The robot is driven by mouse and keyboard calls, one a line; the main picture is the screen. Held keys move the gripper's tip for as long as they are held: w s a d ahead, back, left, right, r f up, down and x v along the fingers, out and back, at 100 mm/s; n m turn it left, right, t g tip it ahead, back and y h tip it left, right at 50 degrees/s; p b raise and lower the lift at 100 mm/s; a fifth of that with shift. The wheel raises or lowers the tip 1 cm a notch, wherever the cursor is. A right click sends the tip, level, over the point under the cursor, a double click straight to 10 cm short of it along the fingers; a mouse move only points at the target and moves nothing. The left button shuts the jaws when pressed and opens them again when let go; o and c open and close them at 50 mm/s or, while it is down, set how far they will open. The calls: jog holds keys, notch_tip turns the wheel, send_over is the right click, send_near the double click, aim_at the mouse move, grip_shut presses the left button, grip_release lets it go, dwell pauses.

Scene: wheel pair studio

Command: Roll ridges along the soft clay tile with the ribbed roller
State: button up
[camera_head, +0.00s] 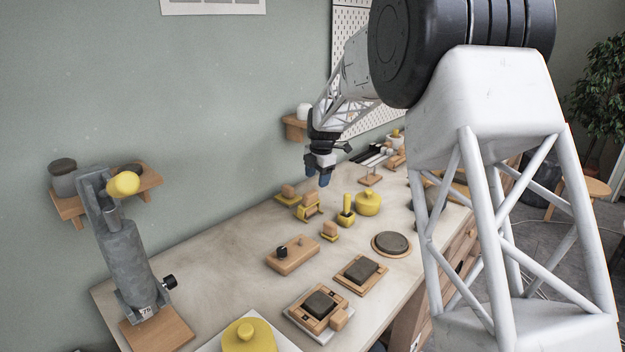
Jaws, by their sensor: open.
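Two dark square tiles on wooden boards lie on the bench: one tile (360,270) in the middle, another tile (320,304) nearer the front on a pale tray. I cannot tell which is the soft clay one. A small wooden piece in a yellow cradle (308,208) may be the ribbed roller; its ridges are too small to make out. My gripper (317,174), with blue fingertips, is open and empty. In the picture it is just above the cradle, apart from the tiles. How high it is above the bench is hard to judge.
A round dark disc (391,243) lies right. A grey press (127,258) stands left. The bench (215,262) is clear between press and block.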

aim_at(311, 192)
jog(key=shift+n, duration=0.9)
jog(key=w+f, duration=0.1)
jog(key=w, duration=0.1)
jog(key=w+a+f, duration=0.1)
jog(key=f, duration=0.1)
jog(key=shift+w+a, duration=0.15)
jog(key=shift+w, duration=0.25)
jog(key=shift+f, duration=0.1)
jog(key=shift+w+a+f, duration=0.1)
jog(key=shift+a+f, duration=0.05)
jog(key=shift+f, duration=1.1)
jog(key=shift+w+a+f, duration=0.1)
jog(key=shift+w+f, duration=0.05)
jog(key=shift+f, duration=1.05)
jog(key=shift+w+a+f, duration=0.1)
jog(key=shift+a+f, duration=0.05)
jog(key=shift+f, duration=1.1)
jog(key=c, duration=1.1)
jog(key=o, duration=0.7)
jog(key=shift+o, duration=0.2)
jog(key=shift+r, duration=0.3)
